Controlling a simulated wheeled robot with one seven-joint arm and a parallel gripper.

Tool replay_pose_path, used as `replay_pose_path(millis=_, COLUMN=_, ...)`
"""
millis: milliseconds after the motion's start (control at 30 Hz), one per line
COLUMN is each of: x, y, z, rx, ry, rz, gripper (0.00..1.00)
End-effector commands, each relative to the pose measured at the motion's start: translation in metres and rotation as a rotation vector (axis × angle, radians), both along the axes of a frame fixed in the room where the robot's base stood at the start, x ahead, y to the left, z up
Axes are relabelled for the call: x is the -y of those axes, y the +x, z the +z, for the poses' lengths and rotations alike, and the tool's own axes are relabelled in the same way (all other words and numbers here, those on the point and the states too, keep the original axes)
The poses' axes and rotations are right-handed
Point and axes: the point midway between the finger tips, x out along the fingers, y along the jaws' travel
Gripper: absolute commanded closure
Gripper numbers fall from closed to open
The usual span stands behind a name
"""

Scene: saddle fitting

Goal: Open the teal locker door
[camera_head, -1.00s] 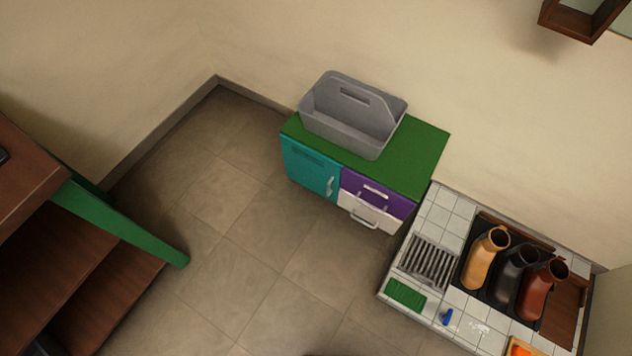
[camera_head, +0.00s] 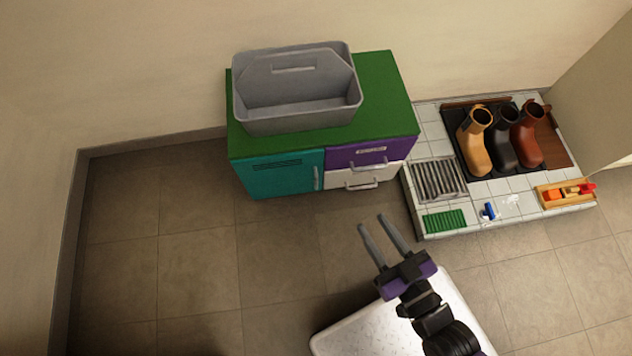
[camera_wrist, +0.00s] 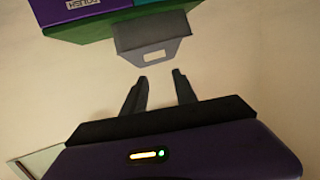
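The teal locker door (camera_head: 279,175) is the left front of a green-topped cabinet (camera_head: 388,100). It is shut, with dark vent slots near its top and an upright metal handle (camera_head: 317,178) at its right edge. My gripper (camera_head: 377,226) is in front of the cabinet, to the right of and apart from the handle. Its two fingers are spread with nothing between them. In the wrist view my gripper (camera_wrist: 161,80) also shows both fingers apart and empty.
A purple drawer (camera_head: 357,153) and a white drawer (camera_head: 340,179) sit right of the door. A grey tote (camera_head: 300,121) stands on the cabinet. A low tiled platform (camera_head: 427,130) at the right bears boots, a grate and a green brush. The floor left of the door is clear.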

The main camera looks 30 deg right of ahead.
Motion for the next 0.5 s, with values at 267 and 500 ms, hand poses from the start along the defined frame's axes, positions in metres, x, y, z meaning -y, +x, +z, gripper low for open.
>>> replay_pose_path(millis=267, x=-0.003, y=0.062, z=-0.165, rx=0.062, ry=0.002, rz=-0.026, gripper=0.66)
replay_pose_path(millis=500, x=-0.004, y=0.122, z=-0.276, rx=0.106, ry=-0.009, rz=-0.061, gripper=0.66)
